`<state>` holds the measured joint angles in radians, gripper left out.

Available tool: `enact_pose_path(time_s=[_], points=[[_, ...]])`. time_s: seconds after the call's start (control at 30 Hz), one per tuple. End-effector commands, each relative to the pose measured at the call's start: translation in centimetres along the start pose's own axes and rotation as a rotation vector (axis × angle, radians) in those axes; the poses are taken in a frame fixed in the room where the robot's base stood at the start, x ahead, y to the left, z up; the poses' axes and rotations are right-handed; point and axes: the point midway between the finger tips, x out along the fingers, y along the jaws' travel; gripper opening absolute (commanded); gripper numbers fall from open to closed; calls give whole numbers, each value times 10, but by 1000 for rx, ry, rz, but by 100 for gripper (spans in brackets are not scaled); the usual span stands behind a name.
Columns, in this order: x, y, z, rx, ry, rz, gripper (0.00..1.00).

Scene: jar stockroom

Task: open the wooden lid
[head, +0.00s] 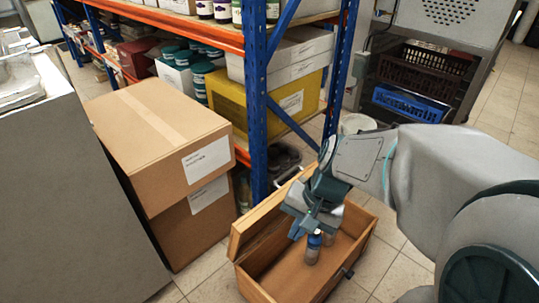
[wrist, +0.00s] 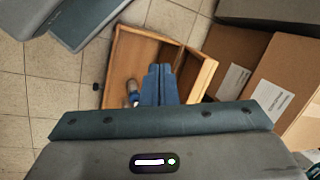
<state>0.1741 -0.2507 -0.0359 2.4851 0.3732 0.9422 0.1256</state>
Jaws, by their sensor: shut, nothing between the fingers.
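The wooden box (head: 336,282) stands on the floor, and its inside is open to view. Its wooden lid (head: 262,218) is raised along the back-left side, roughly upright. In the wrist view the lid (wrist: 203,80) is at the right of the box (wrist: 122,62). My gripper (head: 308,232) is over the box, between the lid and the front side, partly hiding the inside. Its fingers (wrist: 160,72) are shut with nothing between them. I cannot tell whether they touch the lid.
Stacked cardboard boxes (head: 160,140) stand left of the wooden box. A blue rack post (head: 257,110) and orange-beamed shelves rise just behind it. A dark latch (head: 347,273) sticks out at the box front. Tiled floor (head: 385,270) is free at the right.

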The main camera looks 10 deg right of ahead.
Motion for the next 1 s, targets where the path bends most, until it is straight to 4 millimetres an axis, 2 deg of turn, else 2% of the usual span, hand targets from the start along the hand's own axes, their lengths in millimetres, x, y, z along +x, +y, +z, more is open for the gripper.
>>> enact_pose_path(time_s=[0.03,0.2,0.37,0.5,0.6,0.73,0.87,1.0], points=[[29,6,-10,160,-42,-65,0],[71,9,-53,703,-160,-320,0],[98,28,-110,1181,-247,-566,0],[111,56,-154,1498,-296,-751,0],[115,73,-176,1641,-318,-845,0],[117,85,-190,1734,-331,-910,0],[123,82,-196,1752,-333,-925,0],[140,68,-205,1748,-334,-923,0]])
